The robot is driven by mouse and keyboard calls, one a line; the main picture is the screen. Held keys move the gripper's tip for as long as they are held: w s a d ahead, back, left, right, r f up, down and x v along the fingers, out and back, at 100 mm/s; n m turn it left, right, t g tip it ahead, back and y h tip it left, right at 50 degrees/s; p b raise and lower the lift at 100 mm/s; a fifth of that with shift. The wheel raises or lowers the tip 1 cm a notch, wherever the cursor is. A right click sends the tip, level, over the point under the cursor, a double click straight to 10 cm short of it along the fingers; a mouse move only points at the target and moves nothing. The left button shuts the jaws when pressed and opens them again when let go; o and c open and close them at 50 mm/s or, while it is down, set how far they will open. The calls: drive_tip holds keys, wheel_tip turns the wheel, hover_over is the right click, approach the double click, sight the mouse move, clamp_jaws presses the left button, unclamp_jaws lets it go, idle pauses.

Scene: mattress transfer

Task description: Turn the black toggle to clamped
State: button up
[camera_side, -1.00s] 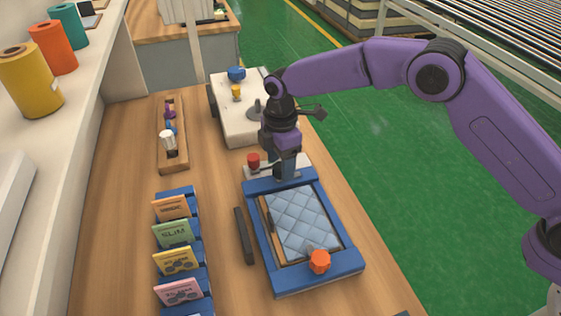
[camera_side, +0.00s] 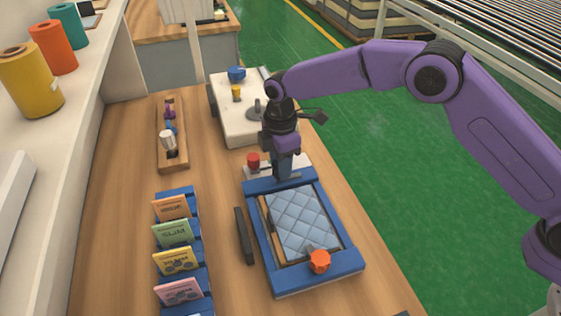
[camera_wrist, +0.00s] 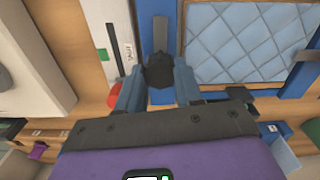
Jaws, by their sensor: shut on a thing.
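The black toggle (camera_wrist: 159,72) sits between the fingers of my gripper (camera_wrist: 158,80) in the wrist view. My gripper is shut on it. A grey bar (camera_wrist: 161,35) extends from the toggle toward the top of that view. In the side view my gripper (camera_side: 284,172) is down at the far end of the blue frame (camera_side: 262,240) and hides the toggle. The light blue quilted mattress (camera_side: 300,222) lies in the frame; it also shows in the wrist view (camera_wrist: 245,45).
A red knob (camera_side: 253,160) stands close left of my gripper. An orange knob (camera_side: 319,261) is at the frame's near end. A dark bar (camera_side: 243,236) lies left of the frame. Several cards in a blue rack (camera_side: 178,194) and a wooden tray (camera_side: 174,165) stand farther left.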

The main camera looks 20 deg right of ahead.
drive_tip(key=m, duration=0.8)
drive_tip(key=shift+m, duration=0.3)
drive_tip(key=m, duration=0.4)
drive_tip(key=shift+r+m, duration=0.1)
drive_tip(key=shift+m, duration=2.3)
drive_tip(key=o, duration=1)
drive_tip(key=shift+o, duration=0.2)
wheel_tip(320, 180, up, 17)
drive_tip(key=shift+r, duration=0.15)
